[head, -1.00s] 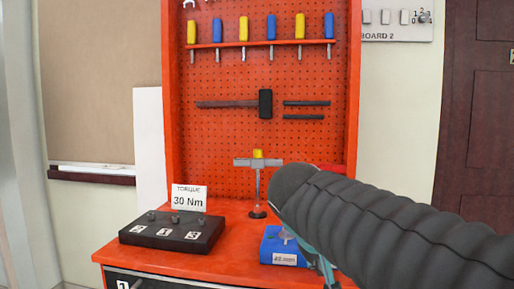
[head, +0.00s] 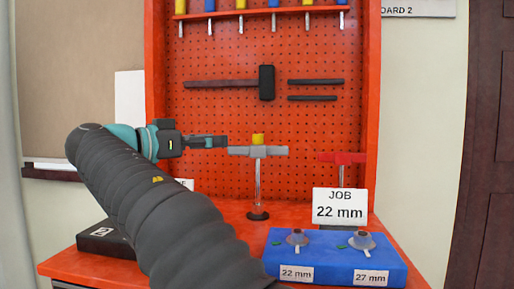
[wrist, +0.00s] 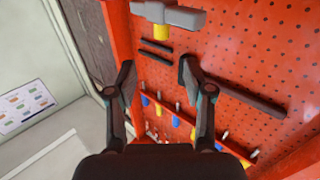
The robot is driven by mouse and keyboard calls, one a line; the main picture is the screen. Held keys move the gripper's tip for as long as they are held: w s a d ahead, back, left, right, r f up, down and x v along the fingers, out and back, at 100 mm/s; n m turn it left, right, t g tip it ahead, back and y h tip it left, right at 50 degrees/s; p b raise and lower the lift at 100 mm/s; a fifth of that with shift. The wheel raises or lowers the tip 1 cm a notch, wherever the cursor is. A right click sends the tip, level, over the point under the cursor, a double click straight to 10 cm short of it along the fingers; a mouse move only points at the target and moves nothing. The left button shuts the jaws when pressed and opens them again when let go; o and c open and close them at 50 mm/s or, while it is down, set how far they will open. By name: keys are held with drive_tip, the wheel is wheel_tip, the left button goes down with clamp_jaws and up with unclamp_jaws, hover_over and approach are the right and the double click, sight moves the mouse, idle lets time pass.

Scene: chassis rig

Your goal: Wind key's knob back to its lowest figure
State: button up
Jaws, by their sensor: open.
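The key with a grey T-handle (head: 240,151) stands upright on the orange bench, its steel shaft running down to a dark round foot. Its yellow knob (head: 258,140) sits on top of the handle; no figures are readable on it. My gripper (head: 222,142) is at the left of the handle at about knob height, pointing right, and looks close to the handle's left end. In the wrist view, my gripper (wrist: 157,80) is open with nothing between its fingers. The grey handle (wrist: 183,17) and yellow knob (wrist: 161,32) are at the top there, beyond the fingertips.
A red T-handle (head: 342,158) stands to the right, partly behind a JOB 22 mm card (head: 340,208). A blue block (head: 335,262) with two sockets is at the front right. The pegboard (head: 225,120) rises behind.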

sight(254, 137)
drive_tip(key=x, duration=1.3)
drive_tip(key=shift+w+d+r, duration=0.1)
drive_tip(key=shift+w+r, duration=0.1)
drive_tip(key=shift+w, duration=0.05)
clamp_jaws()
